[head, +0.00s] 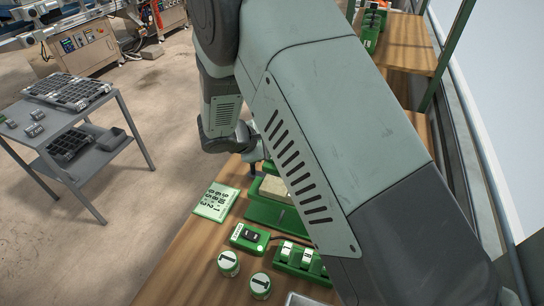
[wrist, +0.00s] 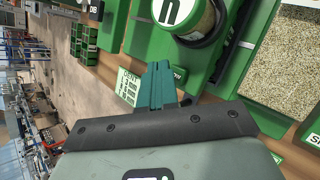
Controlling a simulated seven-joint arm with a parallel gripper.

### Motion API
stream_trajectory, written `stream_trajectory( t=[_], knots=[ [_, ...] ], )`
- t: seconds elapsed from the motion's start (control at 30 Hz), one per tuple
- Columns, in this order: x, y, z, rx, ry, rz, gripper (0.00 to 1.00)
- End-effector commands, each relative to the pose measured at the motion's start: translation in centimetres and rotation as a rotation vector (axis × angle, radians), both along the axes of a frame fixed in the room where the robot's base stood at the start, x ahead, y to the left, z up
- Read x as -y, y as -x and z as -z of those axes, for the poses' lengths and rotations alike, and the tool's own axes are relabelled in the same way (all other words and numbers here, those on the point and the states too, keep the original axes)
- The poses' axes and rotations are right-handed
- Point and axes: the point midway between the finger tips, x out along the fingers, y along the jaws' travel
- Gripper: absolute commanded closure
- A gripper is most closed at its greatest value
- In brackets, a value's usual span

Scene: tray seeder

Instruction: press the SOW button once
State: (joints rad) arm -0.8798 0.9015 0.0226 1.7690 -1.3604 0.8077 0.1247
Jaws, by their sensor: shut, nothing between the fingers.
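I cannot make out the SOW button in either view. A white label at the right edge of the wrist view (wrist: 314,138) starts with S, but the rest is cut off. My gripper (wrist: 158,68) is shut and empty, its teal fingers together. The fingers partly cover a small green label whose visible end I cannot read surely. A green machine (wrist: 148,42) with a round part marked "n" stands just beyond the fingertips. In the head view my gripper (head: 254,168) is a small dark shape above the bench, partly behind my arm.
The wooden bench (head: 185,268) holds a green printed card (head: 215,202), a green switch box (head: 249,238), two round jars (head: 229,263) and a green rack (head: 297,259). A granular-filled tray (wrist: 290,65) is at right in the wrist view. A grey cart (head: 60,130) stands left.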

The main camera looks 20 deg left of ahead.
Motion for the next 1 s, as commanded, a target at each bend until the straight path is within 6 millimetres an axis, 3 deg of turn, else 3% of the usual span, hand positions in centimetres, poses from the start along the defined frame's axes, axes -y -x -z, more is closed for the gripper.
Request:
stream_trajectory(
  t=[1.0],
  knots=[
    [0.00,0.00,0.85,0.000,0.000,0.000,1.00]
  ],
)
